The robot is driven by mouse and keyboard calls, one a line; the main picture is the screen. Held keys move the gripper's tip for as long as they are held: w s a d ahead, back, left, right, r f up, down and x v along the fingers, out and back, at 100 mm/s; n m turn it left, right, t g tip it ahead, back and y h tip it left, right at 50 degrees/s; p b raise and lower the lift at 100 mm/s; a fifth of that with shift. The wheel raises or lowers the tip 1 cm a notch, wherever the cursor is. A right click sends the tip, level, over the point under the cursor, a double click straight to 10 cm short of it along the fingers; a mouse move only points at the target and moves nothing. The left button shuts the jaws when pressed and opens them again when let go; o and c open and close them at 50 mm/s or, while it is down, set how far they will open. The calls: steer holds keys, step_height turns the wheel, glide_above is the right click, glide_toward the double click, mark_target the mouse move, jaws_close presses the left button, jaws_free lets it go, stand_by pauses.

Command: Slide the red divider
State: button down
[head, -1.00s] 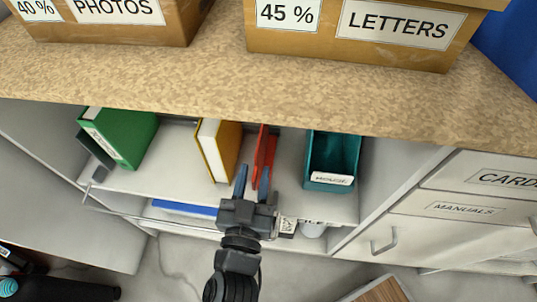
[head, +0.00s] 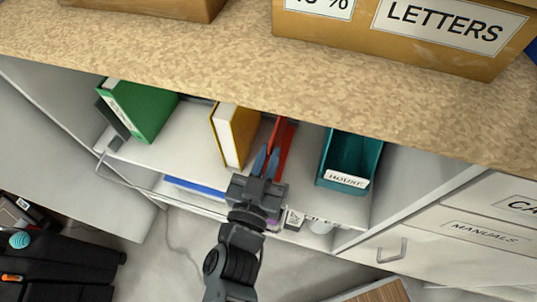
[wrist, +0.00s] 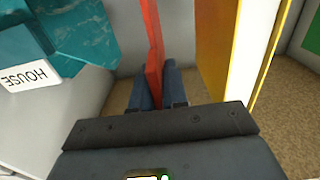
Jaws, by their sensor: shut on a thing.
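The red divider (head: 284,149) stands upright on the shelf between the yellow binder and the teal bin. My gripper (head: 266,160) reaches in from the front and is shut on the divider's front edge. In the wrist view the red divider (wrist: 153,50) runs down between the two blue fingertips (wrist: 159,88), with one finger on each side. The divider's lower part is partly hidden by my gripper.
The yellow binder (head: 234,137) stands left of the divider, the teal bin (head: 345,160) right of it with a small gap. A green binder (head: 145,112) is farther left. The speckled top (head: 200,60) overhangs the shelf and carries boxes, including the LETTERS box (head: 420,40).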

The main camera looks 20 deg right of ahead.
stand_by(0.4)
steer(key=w+a, duration=0.1)
steer(key=a, duration=0.1)
steer(key=w+a, duration=0.1)
steer(key=shift+w+a+b, duration=0.2)
steer(key=shift+a+b, duration=0.15)
steer(key=shift+a, duration=0.05)
steer(key=c, duration=1.2)
jaws_free()
steer(key=shift+c, duration=0.2)
steer(key=v, duration=0.7)
steer(key=shift+s+a, duration=0.2)
steer(key=shift+s, duration=0.15)
steer(key=shift+f, duration=0.1)
